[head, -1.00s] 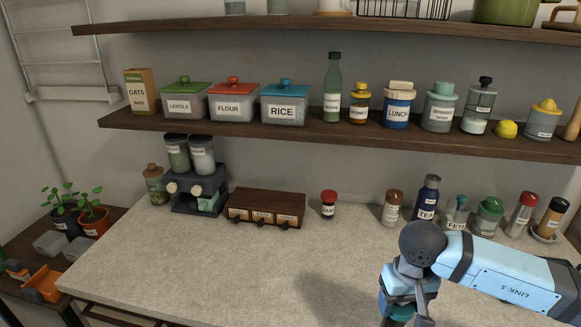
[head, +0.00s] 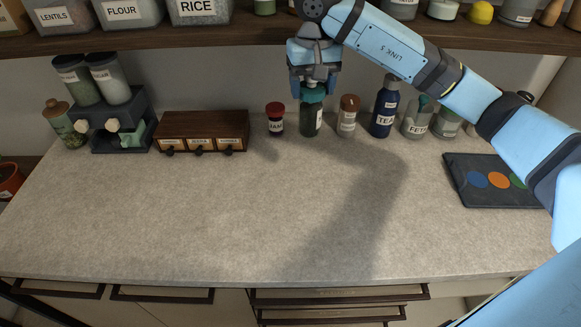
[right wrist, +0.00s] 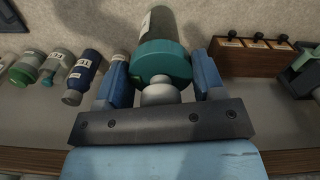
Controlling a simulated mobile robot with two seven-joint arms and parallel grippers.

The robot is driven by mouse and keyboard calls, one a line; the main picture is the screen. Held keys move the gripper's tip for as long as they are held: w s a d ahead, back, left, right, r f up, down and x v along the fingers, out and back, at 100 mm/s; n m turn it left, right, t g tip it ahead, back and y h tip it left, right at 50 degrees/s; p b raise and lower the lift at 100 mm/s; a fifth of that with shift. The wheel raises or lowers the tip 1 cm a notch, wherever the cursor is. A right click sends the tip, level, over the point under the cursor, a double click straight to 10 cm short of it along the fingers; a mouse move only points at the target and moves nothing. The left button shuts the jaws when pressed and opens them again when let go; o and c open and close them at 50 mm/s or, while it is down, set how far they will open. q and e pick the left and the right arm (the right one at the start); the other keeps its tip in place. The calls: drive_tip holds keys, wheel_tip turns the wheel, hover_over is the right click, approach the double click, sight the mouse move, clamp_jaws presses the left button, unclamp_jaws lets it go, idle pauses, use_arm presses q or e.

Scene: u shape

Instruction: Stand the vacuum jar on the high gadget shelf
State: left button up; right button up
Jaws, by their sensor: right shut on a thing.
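My right gripper (head: 313,84) points down at the back of the counter, shut on the knob of a dark green jar (head: 311,118) with a teal lid and a pale label, probably the vacuum jar. The jar is upright. I cannot tell whether its base touches the counter. In the right wrist view, its teal lid (right wrist: 163,62) and grey knob are between my fingers (right wrist: 163,92). A dark wooden shelf (head: 200,38) crosses the top of the head view; whether it is the gadget shelf is unclear. My left gripper is not in view.
A red-lidded jam jar (head: 275,120) and a brown-lidded jar (head: 347,116) flank the held jar. A TEA bottle (head: 385,107) is further right. A spice drawer box (head: 203,131) stands left. A dark tray (head: 463,190) lies right. The counter's front (head: 200,220) is clear.

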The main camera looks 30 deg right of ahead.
wheel_tip(320, 180, down, 19)
drive_tip(key=p, duration=0.3)
drive_tip(key=shift+s+f, duration=0.15)
drive_tip(key=shift+f, duration=0.15)
drive_tip(key=o, duration=1.3)
drive_tip(key=shift+c, duration=0.2)
